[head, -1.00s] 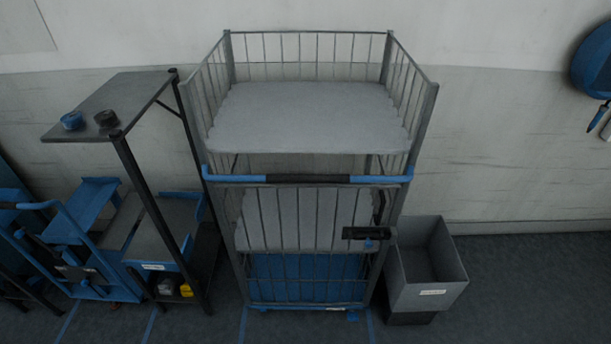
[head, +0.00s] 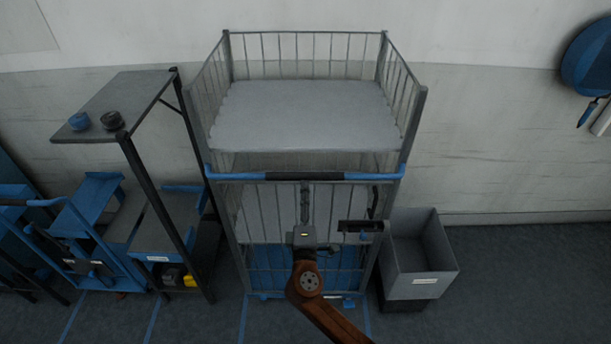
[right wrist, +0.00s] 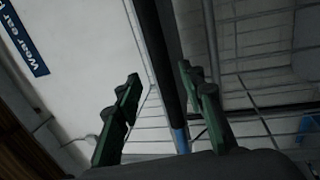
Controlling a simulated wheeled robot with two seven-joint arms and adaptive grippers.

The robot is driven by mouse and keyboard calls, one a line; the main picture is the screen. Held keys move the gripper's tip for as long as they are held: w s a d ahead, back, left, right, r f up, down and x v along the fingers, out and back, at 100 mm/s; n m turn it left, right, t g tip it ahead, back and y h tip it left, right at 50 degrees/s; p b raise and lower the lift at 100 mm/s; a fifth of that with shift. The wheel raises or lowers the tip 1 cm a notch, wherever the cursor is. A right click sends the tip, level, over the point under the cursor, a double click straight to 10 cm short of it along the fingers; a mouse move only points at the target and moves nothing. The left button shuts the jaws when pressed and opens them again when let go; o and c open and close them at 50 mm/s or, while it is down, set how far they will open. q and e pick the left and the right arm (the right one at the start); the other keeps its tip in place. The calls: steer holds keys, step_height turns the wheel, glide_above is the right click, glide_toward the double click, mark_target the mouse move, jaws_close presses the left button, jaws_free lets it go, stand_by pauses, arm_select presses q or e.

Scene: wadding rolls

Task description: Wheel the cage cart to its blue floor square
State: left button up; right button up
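The cage cart (head: 238,200) stands upright against the back wall, with grey wadding on its upper levels and a blue panel low down. Its push handle (head: 270,176) is a bar with a black middle and blue ends. My right gripper (head: 305,192) is in front of the cart, just below the handle's black middle. In the right wrist view its green fingers (right wrist: 163,110) are open, and the dark handle bar (right wrist: 158,55) appears in the gap between them; contact cannot be told. Blue floor lines (head: 243,318) run out at the cart's base; no whole square shows. My left gripper is out of view.
A grey bin (head: 420,262) stands close to the cart's right side. A dark shelf rack (head: 135,95) with two small rolls on top and a blue trolley (head: 95,235) are on the left. Floor at the far right (head: 530,270) is clear.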

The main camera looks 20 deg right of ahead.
mark_target(305, 177)
steer(key=x, duration=0.7)
steer(key=shift+f+p, duration=0.15)
steer(key=shift+p, duration=0.15)
steer(key=shift+c, duration=0.4)
jaws_close()
steer(key=shift+f, duration=0.1)
